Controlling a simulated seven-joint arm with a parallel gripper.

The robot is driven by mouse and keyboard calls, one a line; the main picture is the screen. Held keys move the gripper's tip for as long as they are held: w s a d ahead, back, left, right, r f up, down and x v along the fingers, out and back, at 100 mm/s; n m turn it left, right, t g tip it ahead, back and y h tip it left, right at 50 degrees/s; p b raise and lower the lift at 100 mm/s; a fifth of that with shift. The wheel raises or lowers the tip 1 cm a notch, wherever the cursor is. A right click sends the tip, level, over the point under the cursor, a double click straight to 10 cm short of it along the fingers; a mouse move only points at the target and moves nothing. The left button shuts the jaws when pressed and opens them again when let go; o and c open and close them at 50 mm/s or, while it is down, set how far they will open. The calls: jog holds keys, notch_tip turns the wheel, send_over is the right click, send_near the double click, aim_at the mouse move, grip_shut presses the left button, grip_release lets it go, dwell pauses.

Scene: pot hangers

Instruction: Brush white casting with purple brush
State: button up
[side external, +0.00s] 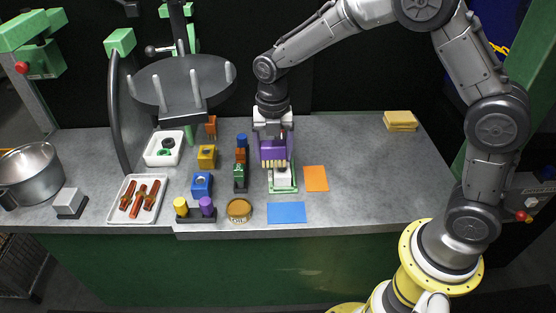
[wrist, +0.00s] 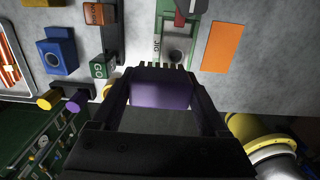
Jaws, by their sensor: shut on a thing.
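The purple brush (side external: 273,151) is in my gripper (side external: 273,134), which is shut on it, with its pale bristles pointing down. The white casting (side external: 283,181) sits on a green-edged pad directly below the bristles. The bristles overlap its upper part in the side view; I cannot tell if they touch. In the wrist view the purple brush (wrist: 161,93) lies between my gripper's dark fingers (wrist: 160,92), and the pale casting (wrist: 176,56) shows just beyond the bristle tips, partly hidden by them.
An orange sheet (side external: 316,179) lies right of the casting and a blue sheet (side external: 286,212) in front. Left stand a green block (side external: 239,178), a blue block (side external: 201,185) and a round tan tin (side external: 239,210). A white tray (side external: 120,202) is farther left. The right bench is mostly clear.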

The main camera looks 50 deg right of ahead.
jog(key=shift+r, duration=3.1)
